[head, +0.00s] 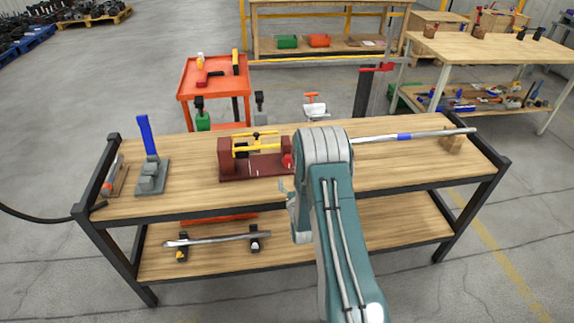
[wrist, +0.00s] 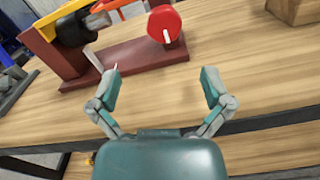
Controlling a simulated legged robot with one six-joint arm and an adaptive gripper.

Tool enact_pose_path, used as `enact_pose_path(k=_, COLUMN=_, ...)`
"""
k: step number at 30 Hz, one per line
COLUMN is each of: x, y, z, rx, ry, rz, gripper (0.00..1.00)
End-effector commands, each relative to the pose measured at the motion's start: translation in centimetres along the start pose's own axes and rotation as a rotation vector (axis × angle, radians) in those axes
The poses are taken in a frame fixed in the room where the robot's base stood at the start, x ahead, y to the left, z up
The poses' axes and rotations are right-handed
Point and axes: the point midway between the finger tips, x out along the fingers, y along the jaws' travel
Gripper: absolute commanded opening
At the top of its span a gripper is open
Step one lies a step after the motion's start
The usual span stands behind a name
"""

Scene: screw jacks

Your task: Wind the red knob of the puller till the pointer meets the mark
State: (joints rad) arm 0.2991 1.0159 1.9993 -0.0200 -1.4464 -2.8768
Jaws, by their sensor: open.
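The puller, with a dark red frame and base (head: 262,168) and yellow bars (head: 255,145), stands on the wooden bench. Its red knob (head: 287,161) is at the right end of the frame. In the wrist view the red knob (wrist: 164,25) is a round disc with a white line on its face, at the top centre. My gripper (wrist: 160,85) is open and empty, with its fingers spread below and in front of the knob, apart from it. In the head view my arm hides most of the gripper. I cannot make out the pointer or mark clearly.
The bench (head: 385,172) holds a grey block with a blue handle (head: 149,150) at left and a long metal rod (head: 415,135) on a wooden block (head: 453,143) at right. A red cart (head: 187,82) stands behind. The bench front in the wrist view is clear.

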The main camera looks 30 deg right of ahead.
Motion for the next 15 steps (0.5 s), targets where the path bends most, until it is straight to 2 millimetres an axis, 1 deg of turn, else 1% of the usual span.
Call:
enact_pose_path(k=3, x=1.9, y=-0.1, z=0.1, rx=0.002, ry=-0.002, rz=-0.001, gripper=0.99)
enact_pose_path(k=9, x=5.5, y=0.3, z=0.0, rx=-0.001, ry=-0.002, rz=0.000, gripper=0.99)
enact_pose_path(k=15, x=8.4, y=0.4, z=0.0, rx=-0.002, ry=-0.001, rz=0.000, gripper=0.99)
